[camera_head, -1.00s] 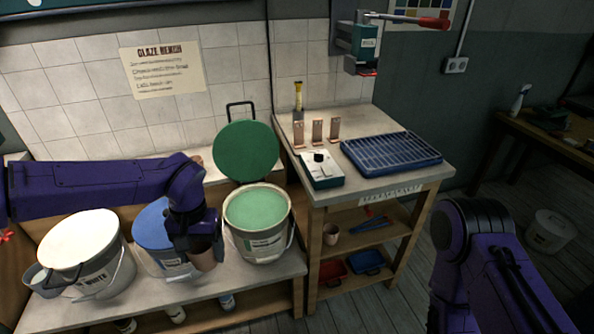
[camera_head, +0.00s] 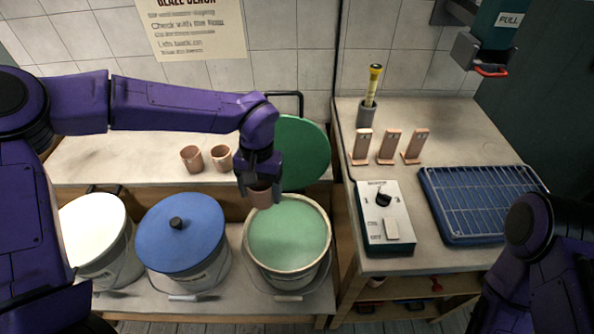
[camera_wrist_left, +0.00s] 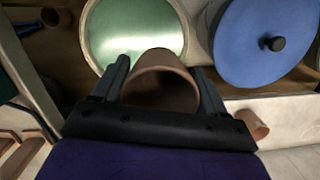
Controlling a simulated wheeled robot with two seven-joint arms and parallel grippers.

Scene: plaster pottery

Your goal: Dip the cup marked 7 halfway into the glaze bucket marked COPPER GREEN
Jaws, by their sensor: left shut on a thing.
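My left gripper (camera_head: 259,188) is shut on a plain brown clay cup (camera_head: 262,199). In the left wrist view the cup (camera_wrist_left: 165,82) sits between the two dark fingers, its opening showing. No number can be read on it. The open bucket of green glaze (camera_head: 288,236) stands on the low bench, and the held cup shows at its back rim, apparently above it. The green glaze surface also shows in the left wrist view (camera_wrist_left: 135,35). The bucket's label cannot be read now. My right arm is at the right edge, its gripper out of view.
A blue-lidded bucket (camera_head: 181,235) and a white bucket (camera_head: 92,228) stand left of the green one. A green lid (camera_head: 306,152) stands behind it. Two cups (camera_head: 192,158) (camera_head: 221,158) are on the back ledge. The right table holds a control box (camera_head: 384,212) and rack tray (camera_head: 470,235).

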